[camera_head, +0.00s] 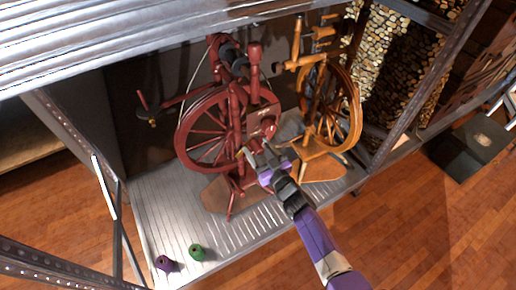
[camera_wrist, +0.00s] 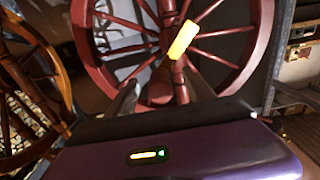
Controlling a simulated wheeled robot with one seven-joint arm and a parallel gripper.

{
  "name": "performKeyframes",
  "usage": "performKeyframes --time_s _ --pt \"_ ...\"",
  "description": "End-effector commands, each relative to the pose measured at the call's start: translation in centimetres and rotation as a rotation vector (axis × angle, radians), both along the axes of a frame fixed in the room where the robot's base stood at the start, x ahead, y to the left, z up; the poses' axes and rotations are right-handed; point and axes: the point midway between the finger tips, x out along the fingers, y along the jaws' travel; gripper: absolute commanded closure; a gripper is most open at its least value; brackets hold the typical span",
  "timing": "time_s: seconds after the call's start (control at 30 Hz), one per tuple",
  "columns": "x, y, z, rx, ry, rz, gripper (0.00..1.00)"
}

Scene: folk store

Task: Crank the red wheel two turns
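The red wheel (camera_head: 207,128) is part of a dark red wooden spinning wheel standing upright on a metal shelf. A yellow bar-shaped piece (camera_wrist: 183,40) sits in front of the spokes, just above the hub. My gripper (camera_head: 254,151) is at the right side of the red wheel, and its tips are hard to make out there. In the wrist view my gripper (camera_wrist: 160,92) has its two dark fingers apart, with the yellow piece beyond them, not clearly between them.
An orange-brown spinning wheel (camera_head: 345,105) stands close to the right. A purple spool (camera_head: 165,263) and a green spool (camera_head: 196,252) stand at the shelf's front left. Metal posts (camera_head: 425,85) and an upper shelf (camera_head: 130,35) frame the space. The front of the lower shelf (camera_head: 155,205) is mostly clear.

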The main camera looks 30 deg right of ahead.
Motion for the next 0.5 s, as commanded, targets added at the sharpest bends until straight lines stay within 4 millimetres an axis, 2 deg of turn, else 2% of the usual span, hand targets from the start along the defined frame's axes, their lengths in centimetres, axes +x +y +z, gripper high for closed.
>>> performKeyframes --time_s 0.5 --pt "-0.61 0.05 -0.06 0.0 0.002 0.001 0.38"
